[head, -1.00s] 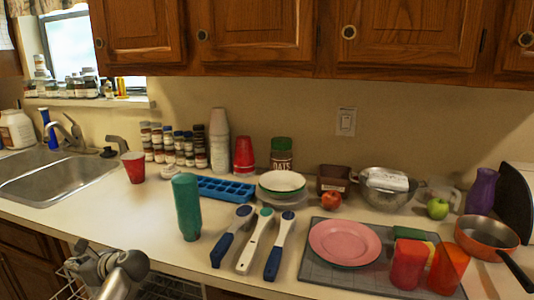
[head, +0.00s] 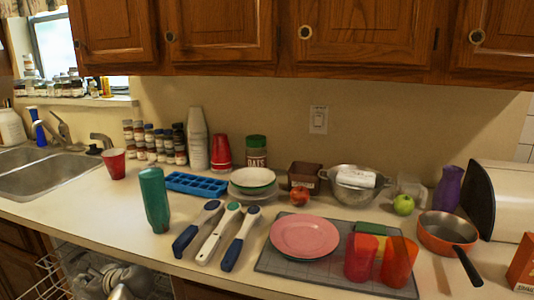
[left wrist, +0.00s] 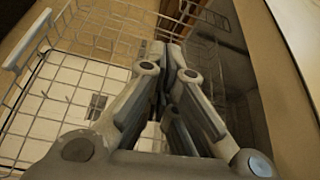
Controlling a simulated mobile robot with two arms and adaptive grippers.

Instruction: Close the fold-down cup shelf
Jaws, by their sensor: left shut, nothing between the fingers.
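The white wire rack (left wrist: 62,105) of the dishwasher lies below the counter and fills the left of the left wrist view. Its edge also shows at the lower left of the head view (head: 50,275). A raised wire section (left wrist: 205,14) stands just beyond the fingertips; it may be the fold-down cup shelf, but I cannot tell its angle. My left gripper (left wrist: 172,52) is shut and empty, over the rack, with its tips close to the wires; touching or apart is unclear. It is partly visible in the head view (head: 128,274). My right gripper is not in view.
The counter edge (head: 140,262) overhangs the rack. A green bottle (head: 154,200) and several blue and white-handled utensils (head: 230,230) stand or lie near that edge. A dark side wall (left wrist: 232,70) is close on the right of the gripper in the left wrist view.

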